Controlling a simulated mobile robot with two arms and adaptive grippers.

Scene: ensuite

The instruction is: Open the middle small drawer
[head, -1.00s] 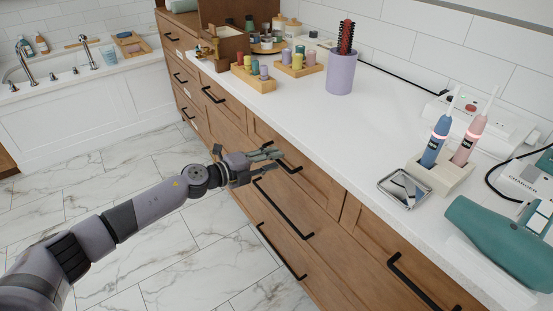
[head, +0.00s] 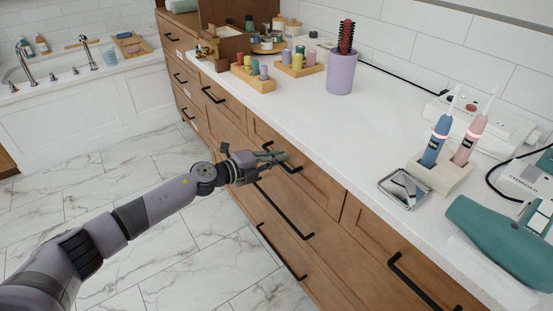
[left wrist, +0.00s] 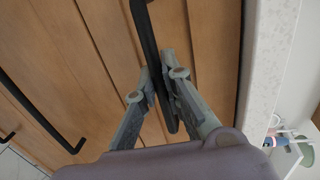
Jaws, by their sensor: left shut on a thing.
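The middle small drawer (head: 318,188) is in the top row of the wooden cabinet, and its front looks flush with its neighbours in the head view. Its black bar handle (head: 293,168) is partly hidden by my left gripper (head: 279,156). In the left wrist view, my left gripper (left wrist: 160,76) has its two grey fingers on either side of the black handle (left wrist: 150,38), shut on it. My right gripper is not in view.
A lower drawer handle (head: 285,210) runs just below my gripper. The white countertop (head: 290,110) above carries wooden holders, a purple cup (head: 341,73), toothbrushes and a teal hair dryer (head: 500,240). Marble floor (head: 130,170) in front of the cabinet is clear.

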